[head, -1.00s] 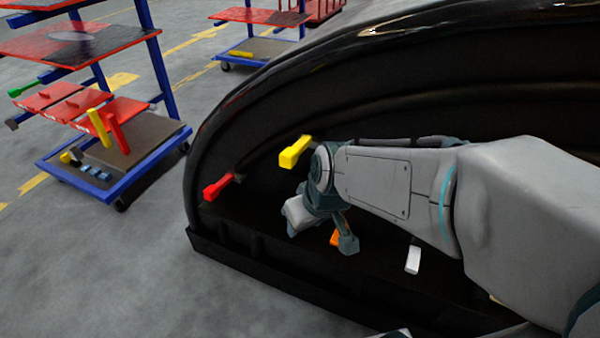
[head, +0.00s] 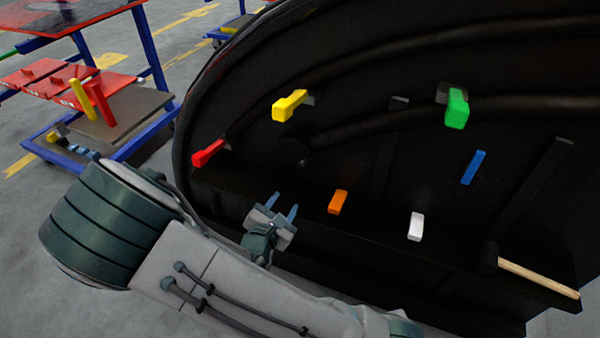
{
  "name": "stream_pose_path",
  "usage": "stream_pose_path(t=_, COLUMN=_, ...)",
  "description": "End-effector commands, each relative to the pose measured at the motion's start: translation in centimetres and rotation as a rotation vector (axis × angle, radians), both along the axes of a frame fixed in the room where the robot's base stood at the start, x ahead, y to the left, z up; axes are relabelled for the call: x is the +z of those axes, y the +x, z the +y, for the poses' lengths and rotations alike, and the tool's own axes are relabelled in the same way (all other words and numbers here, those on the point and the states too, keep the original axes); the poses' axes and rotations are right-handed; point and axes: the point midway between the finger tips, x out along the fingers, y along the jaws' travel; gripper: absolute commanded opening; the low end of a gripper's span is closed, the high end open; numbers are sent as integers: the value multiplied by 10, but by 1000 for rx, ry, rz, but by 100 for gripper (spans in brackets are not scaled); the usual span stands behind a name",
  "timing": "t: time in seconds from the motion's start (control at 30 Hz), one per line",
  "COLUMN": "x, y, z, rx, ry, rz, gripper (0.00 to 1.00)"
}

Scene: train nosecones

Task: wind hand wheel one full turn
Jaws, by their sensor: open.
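My gripper (head: 283,206) is in front of the lower left part of the black nosecone shell (head: 345,160). Its two blue-grey fingers stand apart, point up and hold nothing. No hand wheel can be clearly made out. A small dark round part (head: 295,153) sits on the inner wall above my gripper, but it is too dark to tell what it is. A yellow handle (head: 288,106) is above it and a red handle (head: 208,153) is to its left. An orange handle (head: 338,202) is just right of my gripper.
A white handle (head: 416,226), a blue handle (head: 473,167) and a green handle (head: 457,109) are farther right in the shell. A hammer with a wooden handle (head: 538,277) lies at the lower right. A blue-framed cart (head: 95,125) stands at the left on grey floor.

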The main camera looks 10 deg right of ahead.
Motion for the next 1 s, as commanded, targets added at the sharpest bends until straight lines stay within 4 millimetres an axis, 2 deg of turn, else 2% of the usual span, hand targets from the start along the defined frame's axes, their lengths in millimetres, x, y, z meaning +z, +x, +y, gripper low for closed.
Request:
stream_pose_path(t=0.03, x=1, y=-2, z=1, rx=15, ry=-102, rz=-15, gripper=41)
stream_pose_path(t=0.13, x=11, y=-6, z=2, rx=25, ry=-246, rz=-37, gripper=41)
stream_pose_path(t=0.27, x=18, y=-5, z=1, rx=24, ry=-325, rz=-52, gripper=41)
stream_pose_path(t=0.37, x=18, y=2, z=-5, rx=22, ry=-333, rz=-51, gripper=41)
stream_pose_path(t=0.8, x=17, y=74, z=-51, rx=21, ry=-327, rz=-50, gripper=41)
stream_pose_path(t=1.0, x=17, y=99, z=-65, rx=24, ry=-327, rz=-50, gripper=41)
